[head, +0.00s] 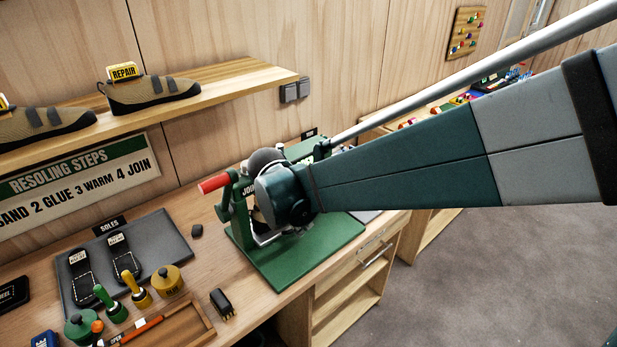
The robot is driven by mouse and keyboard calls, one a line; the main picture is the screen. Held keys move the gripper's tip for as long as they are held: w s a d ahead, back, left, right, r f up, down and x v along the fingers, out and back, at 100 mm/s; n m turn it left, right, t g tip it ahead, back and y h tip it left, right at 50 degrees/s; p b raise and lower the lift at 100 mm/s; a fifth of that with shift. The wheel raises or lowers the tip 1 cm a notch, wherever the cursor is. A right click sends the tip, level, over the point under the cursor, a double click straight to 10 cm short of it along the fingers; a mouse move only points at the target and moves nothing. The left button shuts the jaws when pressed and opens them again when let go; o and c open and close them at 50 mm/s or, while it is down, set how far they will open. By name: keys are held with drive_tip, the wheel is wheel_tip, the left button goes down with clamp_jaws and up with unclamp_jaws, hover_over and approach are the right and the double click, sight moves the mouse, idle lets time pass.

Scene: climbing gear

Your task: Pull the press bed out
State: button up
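A green press (240,208) with a red-gripped lever (214,183) stands on the wooden workbench. A flat green plate (310,262) lies under it and reaches toward the bench's front edge. I cannot tell whether this plate is the bed or the fixed base. My teal and grey arm comes in from the right and ends over the press. My gripper (262,228) is down at the press, mostly hidden behind my arm's round end joint. Its fingers and any contact with the bed cannot be made out. A bright metal part (270,238) shows just below the joint.
Left of the press are a dark mat (180,238) with two black soles (124,258), pots, brushes and a wooden tray (195,318). A small black block (222,303) lies near the press. A shelf (235,84) with shoes hangs above. Open floor (470,270) lies at right.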

drive_tip(key=shift+f, duration=0.15)
clamp_jaws()
drive_tip(key=s+d+p, duration=0.3)
drive_tip(key=s+d, duration=0.7)
drive_tip(key=shift+s+d, duration=0.15)
drive_tip(key=shift+d, duration=0.15)
idle(0.3)
unclamp_jaws()
